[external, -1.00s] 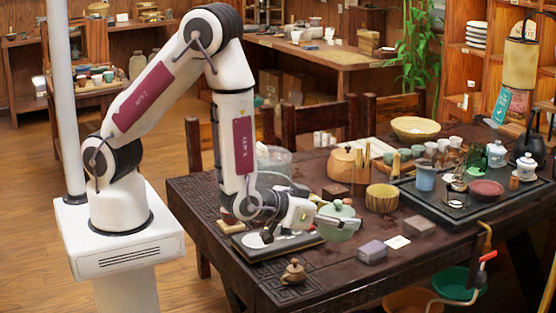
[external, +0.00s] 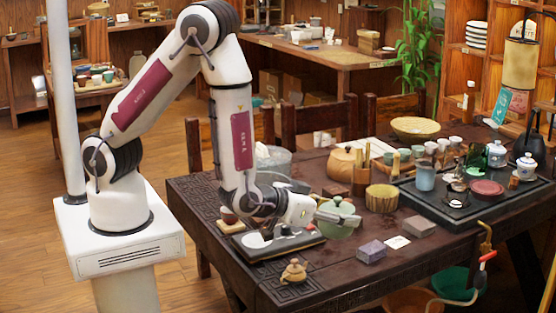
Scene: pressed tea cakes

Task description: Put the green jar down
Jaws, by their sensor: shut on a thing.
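The pale green jar (external: 341,217) is a round lidded pot near the middle of the dark wooden table (external: 345,277). My gripper (external: 333,219) reaches in from the left, pointing right, and is shut on the jar. The jar appears to be held over the table, to the right of a dark flat tray (external: 256,251). I cannot tell whether its bottom touches the table. Part of the jar is hidden by the fingers.
A small clay teapot (external: 294,272) stands in front. A wooden tub (external: 382,198) stands behind right. A large tea tray (external: 455,212) fills the table's right part.

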